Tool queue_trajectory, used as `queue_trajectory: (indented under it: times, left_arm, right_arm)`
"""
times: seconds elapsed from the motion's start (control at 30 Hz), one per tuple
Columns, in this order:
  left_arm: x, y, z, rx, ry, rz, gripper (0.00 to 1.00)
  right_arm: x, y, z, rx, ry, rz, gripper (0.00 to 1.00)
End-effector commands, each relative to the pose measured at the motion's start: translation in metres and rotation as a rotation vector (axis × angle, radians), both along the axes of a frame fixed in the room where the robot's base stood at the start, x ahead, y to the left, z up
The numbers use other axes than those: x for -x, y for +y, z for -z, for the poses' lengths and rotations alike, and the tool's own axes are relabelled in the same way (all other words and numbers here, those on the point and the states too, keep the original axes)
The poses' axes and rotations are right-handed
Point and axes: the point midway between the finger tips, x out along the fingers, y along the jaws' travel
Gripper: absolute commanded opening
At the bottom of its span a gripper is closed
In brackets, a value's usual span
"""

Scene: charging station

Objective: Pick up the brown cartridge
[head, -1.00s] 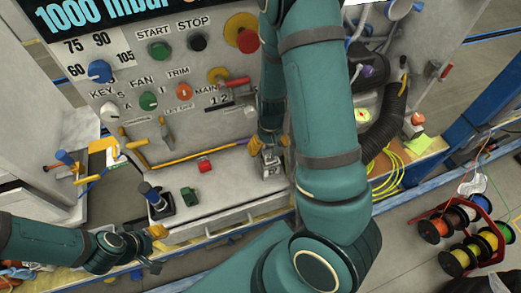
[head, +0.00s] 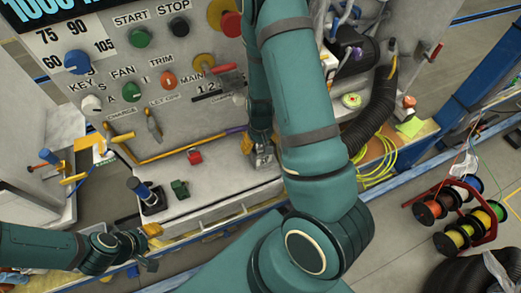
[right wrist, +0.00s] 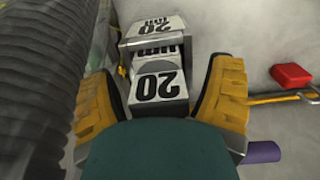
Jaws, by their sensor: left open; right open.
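I cannot make out a brown cartridge in either view. My right gripper (head: 262,158) is low at the back of the ledge, pointing down. In the right wrist view its yellow fingers are apart on either side of a grey metal block (right wrist: 158,85) with white labels reading 20. I cannot tell whether the fingers touch the block. Part of the block is hidden by my gripper's body. My left gripper (head: 150,247) is open and empty at the lower left, in front of the ledge.
A bent yellow rod (head: 180,153) with a purple end lies close to my right gripper. A black corrugated hose (head: 372,125) hangs to its right.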

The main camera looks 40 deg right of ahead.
Motion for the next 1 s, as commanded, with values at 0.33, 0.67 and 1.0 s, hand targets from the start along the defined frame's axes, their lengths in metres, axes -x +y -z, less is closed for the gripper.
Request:
queue_trajectory:
  times: [0.33,0.67,1.0]
  left_arm:
    - [0.0,0.0,0.0,0.0,0.0,0.0,0.47]
    - [0.0,0.0,-0.001,0.0,-0.001,0.0,0.47]
    - [-0.003,0.001,-0.012,-0.002,-0.007,-0.006,0.47]
  right_arm:
    - [0.0,0.0,-0.001,0.0,0.0,0.001,0.05]
    - [0.0,0.0,-0.002,0.0,-0.001,0.001,0.05]
    - [-0.001,0.0,-0.037,0.001,-0.004,-0.001,0.05]
